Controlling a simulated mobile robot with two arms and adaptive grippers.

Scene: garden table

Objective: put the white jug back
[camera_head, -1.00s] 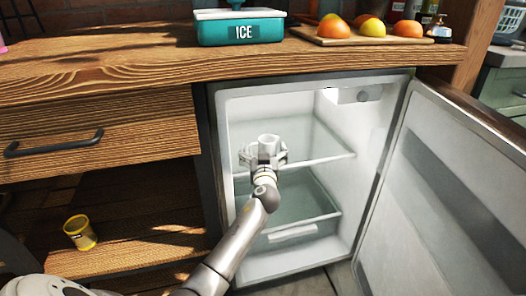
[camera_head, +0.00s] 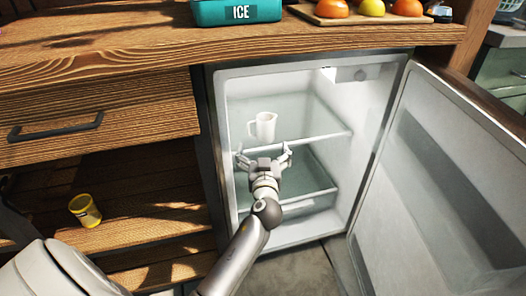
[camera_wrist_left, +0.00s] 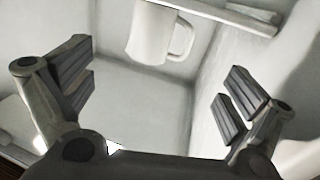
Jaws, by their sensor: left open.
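The white jug (camera_head: 265,126) stands upright on the glass shelf (camera_head: 318,143) inside the open fridge, its handle toward the left in the head view. In the left wrist view the jug (camera_wrist_left: 150,35) shows beyond the fingertips, apart from them, with its handle toward the right. My left gripper (camera_head: 264,153) is open and empty, in front of and a little below the jug. Its two spread fingers also show in the left wrist view (camera_wrist_left: 155,90). My right gripper is not in view.
The fridge door (camera_head: 440,185) stands open on the right. A drawer (camera_head: 466,207) sits below the shelf. A teal ice box (camera_head: 238,12) and a board with fruit (camera_head: 340,20) are on the counter. A yellow can (camera_head: 85,210) stands on the lower left wooden shelf.

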